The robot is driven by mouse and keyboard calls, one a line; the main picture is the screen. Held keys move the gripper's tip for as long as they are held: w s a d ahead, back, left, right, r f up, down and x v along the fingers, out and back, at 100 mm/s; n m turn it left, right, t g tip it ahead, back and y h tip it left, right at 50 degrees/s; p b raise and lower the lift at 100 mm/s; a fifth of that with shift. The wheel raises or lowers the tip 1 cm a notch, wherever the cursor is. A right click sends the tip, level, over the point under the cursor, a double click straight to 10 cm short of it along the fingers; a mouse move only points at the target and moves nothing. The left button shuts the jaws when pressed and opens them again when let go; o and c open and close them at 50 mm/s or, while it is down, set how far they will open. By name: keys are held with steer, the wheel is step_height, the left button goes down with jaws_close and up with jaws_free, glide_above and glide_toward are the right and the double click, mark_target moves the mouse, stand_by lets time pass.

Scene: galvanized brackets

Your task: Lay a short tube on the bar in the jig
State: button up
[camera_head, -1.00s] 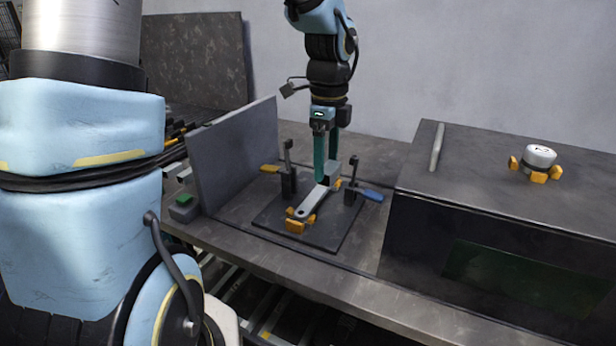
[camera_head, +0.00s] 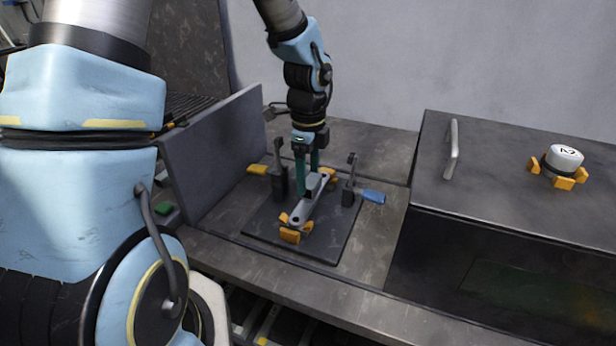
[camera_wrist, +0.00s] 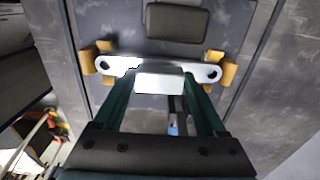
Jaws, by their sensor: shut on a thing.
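The bar (camera_head: 304,210) is a light grey flat piece with a hole at each end. It lies in the jig (camera_head: 335,238), a dark plate, between orange blocks (camera_head: 290,236). In the wrist view the bar (camera_wrist: 195,68) runs crosswise past my fingertips. My gripper (camera_head: 308,190) points down over the middle of the bar and is shut on the short tube (camera_wrist: 159,84), a pale, block-like shape in the wrist view. The tube overlaps the bar in that view; I cannot tell whether they touch. The fingers partly hide the tube in the head view.
Upright clamps stand either side of the bar, one with a yellow handle (camera_head: 258,169), one with a blue handle (camera_head: 373,196). A grey upright panel (camera_head: 215,155) stands left.

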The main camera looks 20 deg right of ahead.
mark_target(308, 180)
steer(key=shift+f, duration=0.55)
steer(key=o, duration=1.5)
steer(key=shift+f, duration=0.15)
step_height(308, 180, up, 12)
steer(key=shift+r+b, duration=0.2)
steer(key=shift+b, duration=0.65)
